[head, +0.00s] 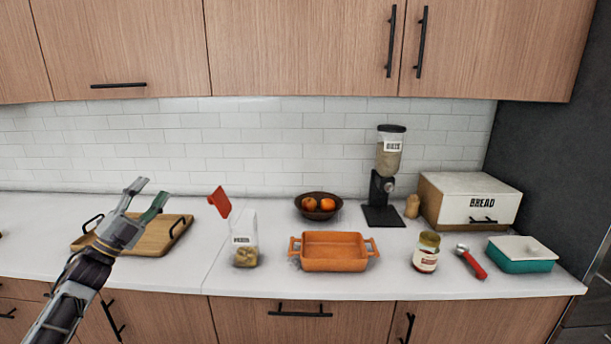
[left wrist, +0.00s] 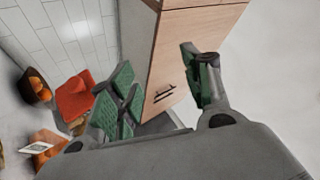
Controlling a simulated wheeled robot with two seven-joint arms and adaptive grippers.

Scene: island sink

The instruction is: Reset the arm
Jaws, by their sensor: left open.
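My left gripper (head: 148,194) is open and empty in the head view. It is raised in front of the wooden tray (head: 150,240) at the left, and its arm comes up from the lower left corner. In the left wrist view its green-padded fingers (left wrist: 162,88) stand wide apart with nothing between them. My right gripper is in neither view.
A clear container (head: 244,246) with a tilted red lid (head: 220,202) stands right of the tray. An orange baking dish (head: 334,258), fruit bowl (head: 308,214), dispenser (head: 384,186), bread box (head: 478,207), jar (head: 426,257) and teal dish (head: 522,262) line the counter (head: 195,272).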

